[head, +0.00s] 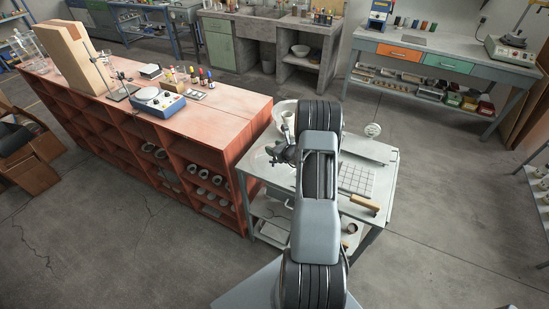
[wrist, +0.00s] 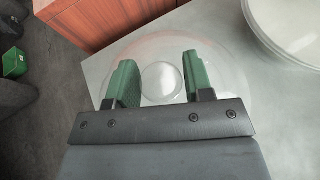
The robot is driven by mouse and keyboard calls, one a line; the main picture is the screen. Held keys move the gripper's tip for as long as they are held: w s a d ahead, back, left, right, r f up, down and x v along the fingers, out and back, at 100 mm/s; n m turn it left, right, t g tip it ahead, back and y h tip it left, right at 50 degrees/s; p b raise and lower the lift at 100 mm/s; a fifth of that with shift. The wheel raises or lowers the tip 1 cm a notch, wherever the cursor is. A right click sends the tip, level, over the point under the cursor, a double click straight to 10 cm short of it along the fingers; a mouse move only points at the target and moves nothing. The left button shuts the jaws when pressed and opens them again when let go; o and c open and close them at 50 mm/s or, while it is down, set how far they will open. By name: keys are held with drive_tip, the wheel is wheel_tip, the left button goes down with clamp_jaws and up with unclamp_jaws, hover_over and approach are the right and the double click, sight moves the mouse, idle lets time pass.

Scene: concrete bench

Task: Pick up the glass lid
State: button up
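The glass lid (wrist: 162,84) is a clear round disc lying on the grey bench top, with a paler round shape at its middle, seemingly its knob. In the head view only a faint part of the lid (head: 259,160) shows at the left corner of the small bench, beside my gripper (head: 280,153). In the wrist view my gripper (wrist: 159,62) is open, its two green fingers on either side of the pale round middle. Nothing is held. I cannot tell the height between fingertips and lid. My gripper's body hides the near part of the lid.
A white bowl (wrist: 288,28) stands close to the lid at upper right in the wrist view. The red shelf unit (head: 238,112) adjoins the bench's left side. A gridded white board (head: 357,180) and a wooden-handled tool (head: 365,203) lie on the bench right of my arm.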

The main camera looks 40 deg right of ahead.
clamp_jaws()
drive_tip(key=shift+r, duration=0.1)
idle(0.5)
